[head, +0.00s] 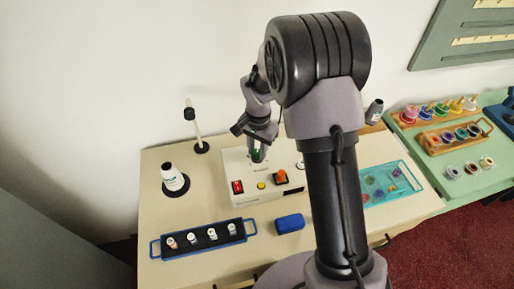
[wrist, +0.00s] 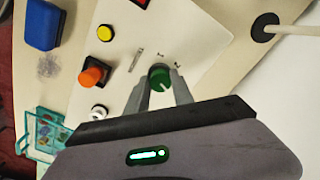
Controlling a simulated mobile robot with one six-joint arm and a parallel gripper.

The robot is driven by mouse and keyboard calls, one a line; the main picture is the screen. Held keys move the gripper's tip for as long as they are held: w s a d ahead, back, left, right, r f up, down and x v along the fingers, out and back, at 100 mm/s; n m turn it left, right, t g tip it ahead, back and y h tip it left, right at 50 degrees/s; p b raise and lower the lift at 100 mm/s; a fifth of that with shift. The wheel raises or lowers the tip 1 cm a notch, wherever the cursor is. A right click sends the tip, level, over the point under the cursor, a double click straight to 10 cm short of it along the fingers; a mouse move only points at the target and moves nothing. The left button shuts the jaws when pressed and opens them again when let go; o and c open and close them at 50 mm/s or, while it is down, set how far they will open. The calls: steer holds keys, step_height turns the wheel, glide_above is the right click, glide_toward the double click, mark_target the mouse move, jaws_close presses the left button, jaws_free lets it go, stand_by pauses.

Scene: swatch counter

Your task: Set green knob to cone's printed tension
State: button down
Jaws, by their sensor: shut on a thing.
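The green knob (wrist: 160,76) sits on the pale face of a control box (head: 247,195). In the wrist view my gripper (wrist: 161,82) is shut on it, one finger on each side. A pale line shows on the knob's top, and small printed marks, seemingly a 1 and a 2, lie beside it. In the head view my gripper (head: 257,152) reaches down to the box top, with a little green showing at its tip. A white cone (head: 172,178) with a dark base stands on the counter at left. Its label is too small to read.
The box also carries a red switch (head: 238,187), a yellow button (head: 261,185), an orange knob (wrist: 93,74) and a white knob (wrist: 98,110). A black-based post (head: 196,128) stands behind. A blue block (head: 290,223), a vial tray (head: 204,239) and a teal tray (head: 415,188) lie nearby.

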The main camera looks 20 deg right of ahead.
steer(key=n+p, duration=0.1)
steer(key=n, duration=0.3)
steer(key=shift+r+n, duration=0.1)
steer(key=shift+n, duration=0.2)
steer(key=n+p, duration=0.1)
steer(key=n, duration=0.2)
steer(key=shift+d+n, duration=0.1)
steer(key=shift+n, duration=0.3)
steer(key=n+p, duration=0.2)
steer(key=n, duration=0.5)
steer(key=n+p, duration=0.2)
steer(key=n, duration=0.4)
steer(key=shift+w+d+n, duration=0.1)
steer(key=shift+n, duration=0.2)
steer(key=n+p, duration=0.1)
steer(key=n, duration=0.4)
steer(key=shift+w+n+p, duration=0.1)
steer(key=shift+n+p, duration=0.2)
steer(key=c, duration=1.1)
jaws_free()
